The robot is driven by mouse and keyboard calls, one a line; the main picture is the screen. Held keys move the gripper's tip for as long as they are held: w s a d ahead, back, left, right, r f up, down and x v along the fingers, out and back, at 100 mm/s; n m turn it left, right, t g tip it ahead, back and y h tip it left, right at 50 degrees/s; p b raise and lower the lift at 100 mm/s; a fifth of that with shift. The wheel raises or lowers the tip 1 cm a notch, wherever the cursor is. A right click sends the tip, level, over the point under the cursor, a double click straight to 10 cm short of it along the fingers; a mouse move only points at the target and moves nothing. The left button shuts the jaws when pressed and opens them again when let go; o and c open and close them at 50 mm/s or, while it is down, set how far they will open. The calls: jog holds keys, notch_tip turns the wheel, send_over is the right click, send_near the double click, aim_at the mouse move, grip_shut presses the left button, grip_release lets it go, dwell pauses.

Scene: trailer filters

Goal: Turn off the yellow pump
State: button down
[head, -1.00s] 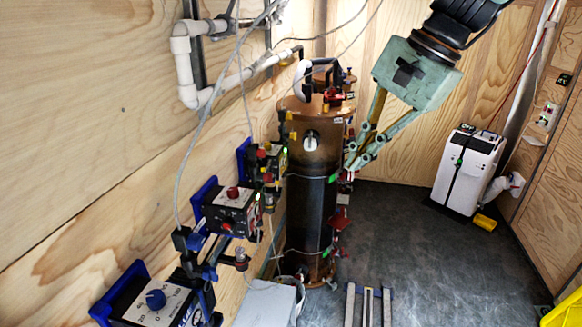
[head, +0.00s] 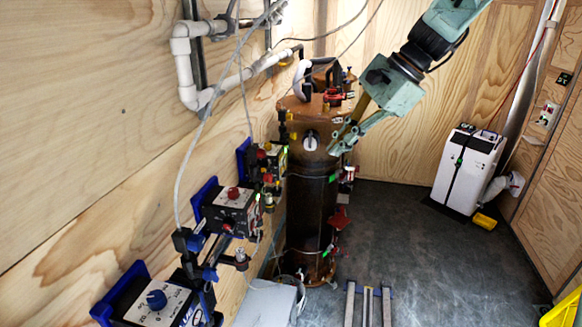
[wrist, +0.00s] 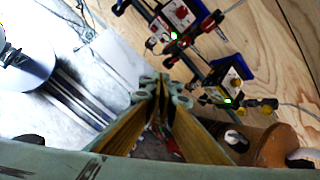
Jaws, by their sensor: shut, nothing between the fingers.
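The pump with yellow knobs (head: 266,157) is the farthest of the pumps on the left wooden wall in the head view. In the wrist view this pump (wrist: 230,82) is right of my fingertips, with a green light lit on it. My gripper (head: 338,141) is shut and empty. It is in front of the upper part of the brown column, right of the pump and apart from it. In the wrist view my gripper (wrist: 160,88) has its fingertips together. I cannot make out the pump's switch.
The brown column (head: 310,215) stands between my gripper and the wall. A red-knobbed pump (head: 232,208) and a blue-knobbed pump (head: 160,305) are nearer on the wall. Hoses and white pipe (head: 185,65) run above. A white machine (head: 468,170) stands right; dark floor (head: 400,230) between is clear.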

jog(key=w+a+f+m+y, duration=0.1)
jog(key=w+f+m+y, duration=0.1)
jog(key=w+f, duration=0.6)
jog(key=w+a+f+m+y+p, duration=0.1)
jog(key=w+f+m, duration=0.4)
jog(key=w, duration=1.1)
jog(key=shift+w+f+m+t+y, duration=0.15)
jog(key=shift+f+m+t+y, duration=0.2)
jog(key=shift+f, duration=1.1)
jog(key=shift+a, duration=0.1)
jog(key=a+r+b+x, duration=0.1)
jog(key=r+x, duration=0.1)
jog(key=x, duration=1)
jog(key=shift+w+a, duration=0.2)
jog(key=shift+a, duration=0.45)
jog(key=shift+f, duration=0.1)
